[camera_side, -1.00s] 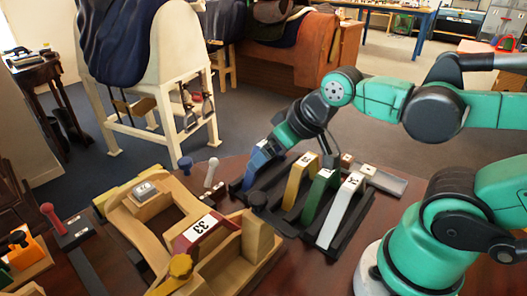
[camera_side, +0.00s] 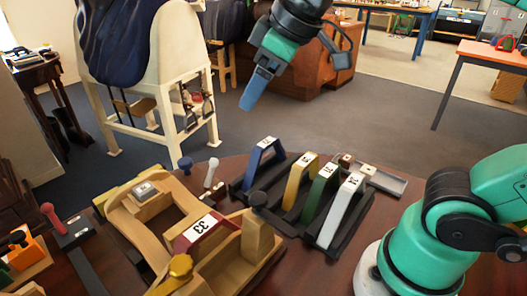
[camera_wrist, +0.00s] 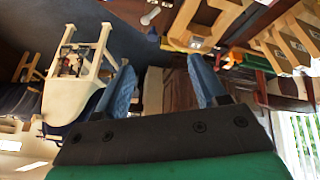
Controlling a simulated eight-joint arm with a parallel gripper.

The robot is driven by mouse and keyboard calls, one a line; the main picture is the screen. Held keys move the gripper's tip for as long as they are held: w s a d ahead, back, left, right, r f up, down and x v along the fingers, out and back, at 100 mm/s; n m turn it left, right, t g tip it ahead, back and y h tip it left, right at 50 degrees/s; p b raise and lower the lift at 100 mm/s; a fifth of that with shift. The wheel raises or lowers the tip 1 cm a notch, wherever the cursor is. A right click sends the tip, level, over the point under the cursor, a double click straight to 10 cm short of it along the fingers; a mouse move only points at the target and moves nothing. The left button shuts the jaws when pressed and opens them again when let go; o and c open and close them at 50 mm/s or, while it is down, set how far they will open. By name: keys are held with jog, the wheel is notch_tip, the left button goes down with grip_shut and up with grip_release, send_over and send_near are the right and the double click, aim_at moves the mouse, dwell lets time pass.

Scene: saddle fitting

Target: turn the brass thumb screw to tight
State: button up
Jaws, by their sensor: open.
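The brass thumb screw (camera_side: 180,268) stands at the near end of the wooden saddle jig (camera_side: 135,228), at the bottom of the side view. A red gauge marked 33 (camera_side: 202,230) sits across the jig just behind the screw. The screw's lower part is hidden, and I cannot tell how tight it is. My gripper (camera_side: 250,98) is high above the far side of the table, well away from the screw. Its blue fingers are apart and empty in the wrist view (camera_wrist: 163,80).
A black rack (camera_side: 285,222) holds blue (camera_side: 262,153), yellow (camera_side: 298,183), green (camera_side: 319,195) and white (camera_side: 341,210) arched gauges right of the jig. A cream saddle stand (camera_side: 170,60) is behind the table.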

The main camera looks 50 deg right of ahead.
jog(key=a+n+g, duration=0.3)
jog(key=a+n, duration=0.4)
jog(key=n, duration=0.4)
jog(key=n+g, duration=0.3)
jog(key=n, duration=1.6)
send_over(180, 264)
jog(key=shift+h, duration=0.4)
notch_tip(180, 264, down, 5)
jog(key=shift+r, duration=0.1)
jog(key=shift+f, duration=3.1)
jog(key=shift+c, duration=0.2)
grip_shut()
